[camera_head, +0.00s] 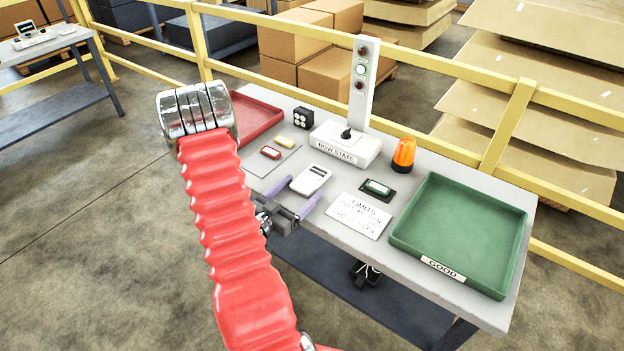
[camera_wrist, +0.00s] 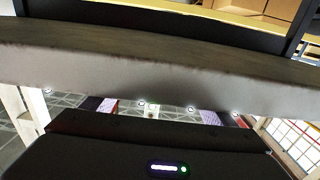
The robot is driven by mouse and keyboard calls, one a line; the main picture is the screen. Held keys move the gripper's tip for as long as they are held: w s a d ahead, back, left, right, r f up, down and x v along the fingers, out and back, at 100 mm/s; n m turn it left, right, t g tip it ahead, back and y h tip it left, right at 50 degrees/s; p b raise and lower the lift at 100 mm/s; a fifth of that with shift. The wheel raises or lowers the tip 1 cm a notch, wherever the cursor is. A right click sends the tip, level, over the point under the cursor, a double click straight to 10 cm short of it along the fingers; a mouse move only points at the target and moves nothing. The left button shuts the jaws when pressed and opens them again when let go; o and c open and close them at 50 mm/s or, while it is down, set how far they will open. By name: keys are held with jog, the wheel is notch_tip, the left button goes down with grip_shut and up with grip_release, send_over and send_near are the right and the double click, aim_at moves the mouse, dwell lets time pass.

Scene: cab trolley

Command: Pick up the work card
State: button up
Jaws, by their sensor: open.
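A white card printed "LIMITS" (camera_head: 359,214) lies flat near the front of the grey table. A plain grey sheet (camera_head: 286,163) lies to its left, partly under small items. I cannot tell for sure which is the work card. My gripper (camera_head: 305,188) is open, its two purple fingers apart, at the table's front edge in the head view. A white handheld device (camera_head: 310,180) appears between and beyond the fingertips. In the wrist view a broad grey edge (camera_wrist: 150,75) crosses the picture, and parts of the purple fingers show below it. No card shows there.
A green tray marked "GOOD" (camera_head: 460,235) stands at the right, a red tray (camera_head: 255,117) at the left. A white "ROW STATE" box (camera_head: 345,146) with a post and an orange beacon (camera_head: 404,155) stand behind. A yellow railing (camera_head: 440,75) runs behind the table.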

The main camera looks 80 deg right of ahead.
jog(key=shift+x, duration=0.85)
jog(key=c, duration=1.2)
jog(key=shift+r, duration=0.15)
jog(key=shift+r, duration=4.85)
jog(key=shift+w, duration=0.1)
